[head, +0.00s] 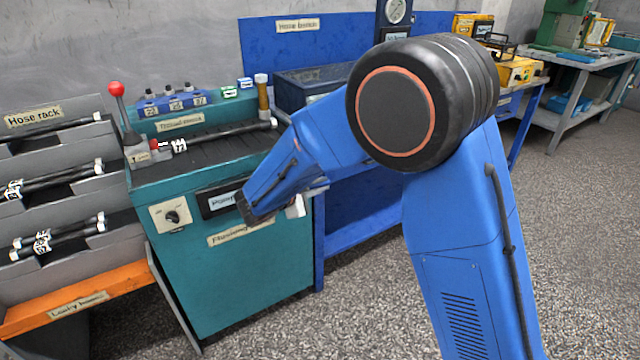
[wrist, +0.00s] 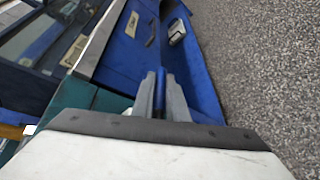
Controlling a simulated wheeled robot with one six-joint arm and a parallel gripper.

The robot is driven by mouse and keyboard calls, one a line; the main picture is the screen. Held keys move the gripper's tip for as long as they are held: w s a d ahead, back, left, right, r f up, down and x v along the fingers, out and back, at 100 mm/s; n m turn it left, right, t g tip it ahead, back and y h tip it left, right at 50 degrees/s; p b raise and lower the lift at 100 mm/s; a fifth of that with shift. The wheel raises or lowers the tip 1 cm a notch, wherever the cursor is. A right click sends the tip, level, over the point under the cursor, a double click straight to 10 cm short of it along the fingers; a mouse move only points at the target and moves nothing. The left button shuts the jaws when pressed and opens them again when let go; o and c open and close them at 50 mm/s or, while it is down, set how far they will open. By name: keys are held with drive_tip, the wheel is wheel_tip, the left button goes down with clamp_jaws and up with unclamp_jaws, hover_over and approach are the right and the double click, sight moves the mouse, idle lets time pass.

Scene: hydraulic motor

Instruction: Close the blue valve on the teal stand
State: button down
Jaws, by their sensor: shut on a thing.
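The teal stand (head: 245,285) is at the left centre of the head view, with a dark ribbed top and a control panel on its front. A teal part of it also shows in the wrist view (wrist: 75,92). My gripper (wrist: 162,82) shows in the wrist view as two grey fingers close together. A narrow blue piece, apparently the blue valve (wrist: 159,94), is between the fingers, and they are shut on it. In the head view my arm reaches to the stand's right side and hides the valve and the fingertips. The valve's turn angle cannot be told.
A grey hose rack (head: 60,235) stands left of the stand. On the stand are a red-knobbed lever (head: 116,90) and a black hose (head: 235,130). A blue bench (head: 365,225) adjoins it on the right. The speckled floor at the right is open.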

drive_tip(key=s+a+f+m+g+y, duration=0.3)
drive_tip(key=a+f+g+y, duration=0.3)
drive_tip(key=g+y, duration=0.3)
drive_tip(key=shift+s+a+f+g+y, duration=0.35)
drive_tip(key=shift+s+f+y, duration=0.35)
drive_tip(key=shift+y, duration=1)
drive_tip(key=shift+s, duration=0.15)
drive_tip(key=c, duration=1.7)
unclamp_jaws()
drive_tip(key=shift+c, duration=0.2)
drive_tip(key=v, duration=1.7)
drive_tip(key=shift+w+d+r, duration=0.2)
drive_tip(key=shift+d, duration=0.05)
